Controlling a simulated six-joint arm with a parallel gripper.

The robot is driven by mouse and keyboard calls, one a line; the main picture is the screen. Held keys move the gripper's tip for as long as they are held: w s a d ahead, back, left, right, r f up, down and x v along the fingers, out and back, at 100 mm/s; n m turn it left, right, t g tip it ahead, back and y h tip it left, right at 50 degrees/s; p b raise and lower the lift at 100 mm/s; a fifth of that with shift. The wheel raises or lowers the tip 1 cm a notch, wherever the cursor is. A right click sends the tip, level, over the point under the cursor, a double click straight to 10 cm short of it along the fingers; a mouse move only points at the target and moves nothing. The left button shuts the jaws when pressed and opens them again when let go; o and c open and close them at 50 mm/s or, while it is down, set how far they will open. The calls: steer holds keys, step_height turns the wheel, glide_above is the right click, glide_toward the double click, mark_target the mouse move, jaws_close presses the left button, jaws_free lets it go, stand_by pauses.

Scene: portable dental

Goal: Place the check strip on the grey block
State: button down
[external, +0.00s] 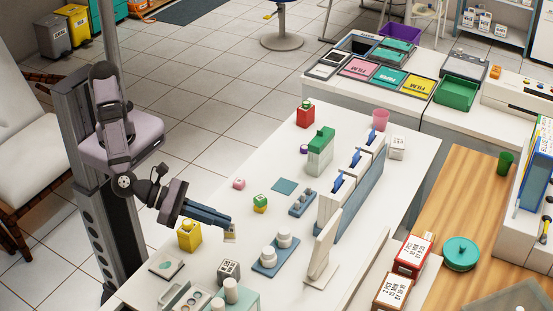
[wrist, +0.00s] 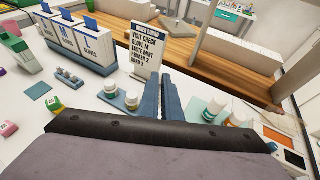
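My gripper (external: 230,222) reaches in over the white table from the left. Its two long blue-grey fingers are close together, and they also show in the wrist view (wrist: 165,85). A small pale tan piece (external: 230,237) sits at the fingertips in the external view and looks like the check strip, held above the table. The wrist view does not show it; the fingers seem to hide it. A small grey block with dark marks (external: 229,269) stands on the table just below the gripper in the picture, apart from the held piece.
A blue tray with white jars (external: 276,255) and an upright order board (external: 322,250) stand right of the gripper. White bottles on a teal stand (external: 240,296) are in front.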

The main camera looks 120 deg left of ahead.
step_height(320, 180, down, 10)
steer(key=d+p, duration=0.1)
steer(key=p, duration=0.1)
steer(key=shift+s+h, duration=0.3)
steer(key=shift+s, duration=0.1)
stand_by(0.4)
steer(key=shift+f, duration=0.2)
steer(key=c, duration=2)
jaws_free()
steer(key=shift+r, duration=0.2)
